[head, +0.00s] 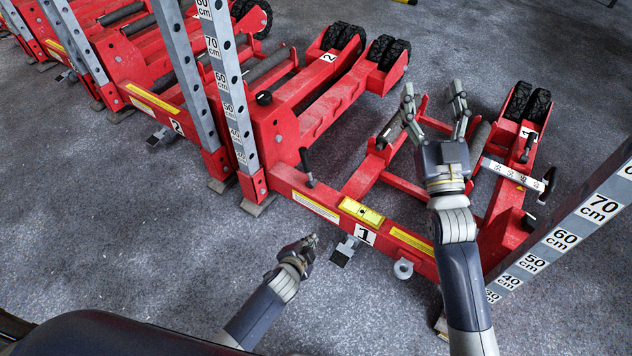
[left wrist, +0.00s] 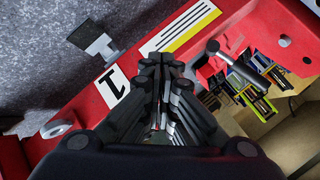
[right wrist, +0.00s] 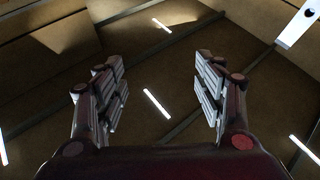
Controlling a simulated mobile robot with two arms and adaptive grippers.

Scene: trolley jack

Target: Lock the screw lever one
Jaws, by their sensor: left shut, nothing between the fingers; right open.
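The red trolley jack (head: 372,183) with label 1 (head: 364,234) stands before me. A black upright lever (head: 308,168) is on its front beam, left of the yellow strip. A similar dark lever (left wrist: 234,66) shows in the left wrist view. More black levers stand at the right, one on the jack arm (head: 527,148) and one at the end of a metal scale bar (head: 548,185). No text marks which is lever one. My left gripper (head: 313,240) is shut and empty, in front of the beam, apart from the levers. My right gripper (head: 433,97) is open and empty, raised, pointing upward.
A grey post with centimetre marks (head: 565,238) slants at the right. Another post (head: 228,85) stands at the left. A second red jack (head: 330,100) is behind. A small grey foot (head: 344,250) sticks out from the beam. The grey floor (head: 120,240) at the left front is free.

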